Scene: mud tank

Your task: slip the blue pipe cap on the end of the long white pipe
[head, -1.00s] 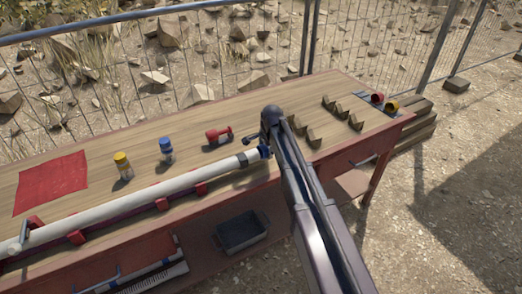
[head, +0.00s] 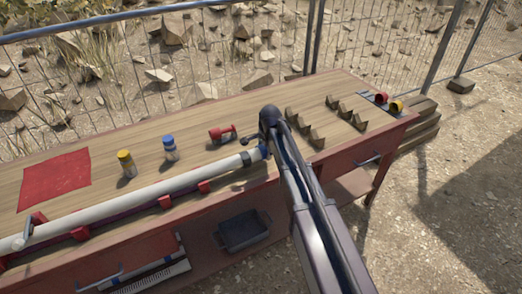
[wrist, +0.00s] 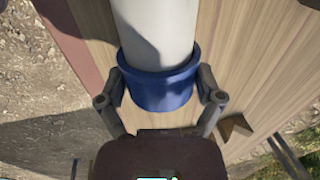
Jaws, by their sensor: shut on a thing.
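The long white pipe (head: 130,200) lies along the front of the workbench, with a dark band near its right end. My gripper (head: 262,150) is at that end. It is shut on the blue pipe cap (head: 265,153), of which only a small part shows in the head view. In the wrist view the blue cap (wrist: 160,92) sits between the two fingers of my gripper (wrist: 160,88), one on each side. The white pipe (wrist: 155,30) runs into the cap, whose rim surrounds the pipe's end. How deep the pipe sits is hidden.
Red supports (head: 165,201) hold the pipe. Behind it are a yellow-capped bottle (head: 126,164), a blue-capped bottle (head: 169,149), a red object (head: 222,133) and a red cloth (head: 55,180). Several wooden blocks (head: 315,135) and red and yellow cups (head: 395,105) stand at right.

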